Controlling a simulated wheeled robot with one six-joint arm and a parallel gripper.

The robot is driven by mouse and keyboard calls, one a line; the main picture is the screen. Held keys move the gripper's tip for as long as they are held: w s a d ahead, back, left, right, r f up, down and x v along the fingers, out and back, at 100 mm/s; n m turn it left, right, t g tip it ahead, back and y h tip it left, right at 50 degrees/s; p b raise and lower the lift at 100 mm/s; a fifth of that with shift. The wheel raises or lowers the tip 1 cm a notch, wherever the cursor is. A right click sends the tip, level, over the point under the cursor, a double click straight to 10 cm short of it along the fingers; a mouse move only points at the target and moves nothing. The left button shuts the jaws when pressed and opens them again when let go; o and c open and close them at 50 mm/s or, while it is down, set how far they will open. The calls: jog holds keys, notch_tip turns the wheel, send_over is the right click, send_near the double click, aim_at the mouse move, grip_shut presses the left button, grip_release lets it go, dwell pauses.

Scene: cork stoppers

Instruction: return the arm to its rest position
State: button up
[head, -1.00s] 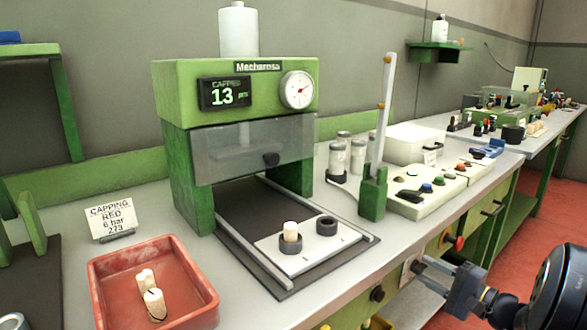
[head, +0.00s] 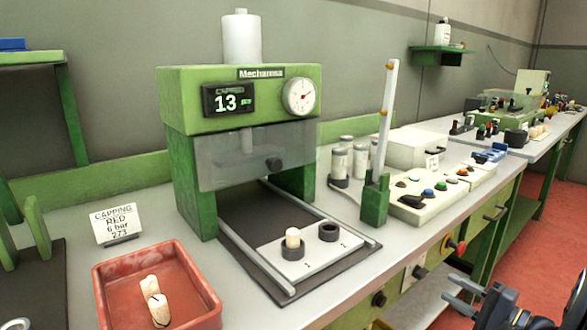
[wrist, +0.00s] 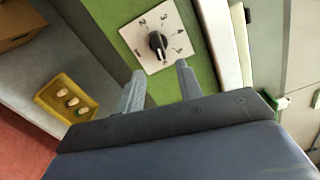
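My gripper (head: 462,290) is at the lower right of the head view, in front of the bench edge and apart from the press. In the wrist view its two grey fingers (wrist: 160,82) stand apart with nothing between them. Past the fingertips is a black rotary knob (wrist: 157,45) on a white numbered plate, fixed to a green panel. The fingers do not appear to touch the knob. Most of my arm is outside the head view.
A green capping press (head: 240,95) stands on the bench, with a cork in one of two holders on its white plate (head: 310,262). A red tray (head: 110,305) with two corks is at left. A button box (head: 440,205) is at right. Red floor (head: 540,250) lies beyond the bench.

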aim_at(427, 273)
jog(key=v, duration=0.4)
jog(key=w+a+n+b, duration=0.1)
jog(key=w+a, duration=0.1)
jog(key=w+a+n+b, duration=0.2)
jog(key=w, duration=0.1)
jog(key=w+a+n+b, duration=0.1)
jog(key=w+a+n, duration=0.1)
jog(key=w, duration=0.1)
jog(key=shift+w+a+r+b, duration=0.15)
jog(key=shift+w+a+b, duration=0.1)
jog(key=shift+b, duration=0.1)
jog(key=n+b, duration=0.1)
jog(key=n, duration=0.2)
jog(key=shift+r+n, duration=0.2)
jog(key=shift+n, duration=0.2)
jog(key=shift+s+a+r+n+b, duration=0.1)
jog(key=shift+n+b, duration=0.1)
jog(key=shift+n, duration=0.6)
jog(key=shift+a+r+n+b, duration=0.1)
jog(key=shift+n+b, duration=0.05)
jog(key=shift+n, duration=0.65)
